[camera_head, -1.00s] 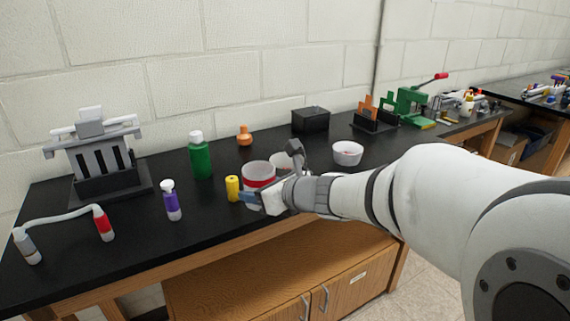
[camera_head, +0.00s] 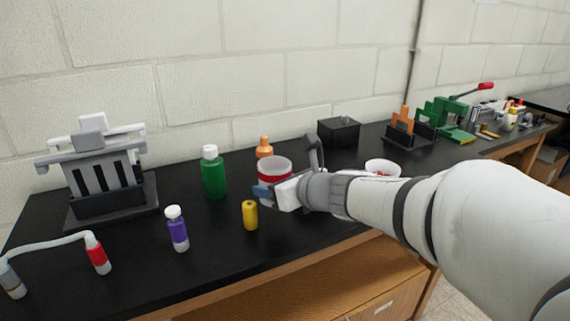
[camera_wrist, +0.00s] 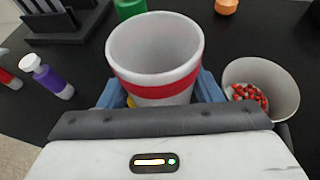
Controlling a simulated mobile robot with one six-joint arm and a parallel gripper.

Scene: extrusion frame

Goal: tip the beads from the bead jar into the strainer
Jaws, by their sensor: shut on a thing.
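My gripper (camera_wrist: 155,98) is shut on a whitish cup-shaped jar with a red band (camera_wrist: 155,50), taken as the bead jar. It is upright; no beads show inside and its floor is hidden. The jar also shows in the head view (camera_head: 275,168), apparently held above the table. In the wrist view a white bowl (camera_wrist: 279,73) with red beads (camera_wrist: 247,96) stands right of the jar. A white bowl with red inside (camera_head: 383,163) is behind my arm in the head view; I cannot tell if it is the same, or whether either is the strainer.
A yellow bottle (camera_head: 250,216), a purple bottle (camera_head: 177,230), a green bottle (camera_head: 213,175) and an orange flask (camera_head: 264,148) stand around the jar. A grey rack (camera_head: 100,170) is at left, a black box (camera_head: 339,132) behind. Black tabletop (camera_head: 215,265) is clear in front.

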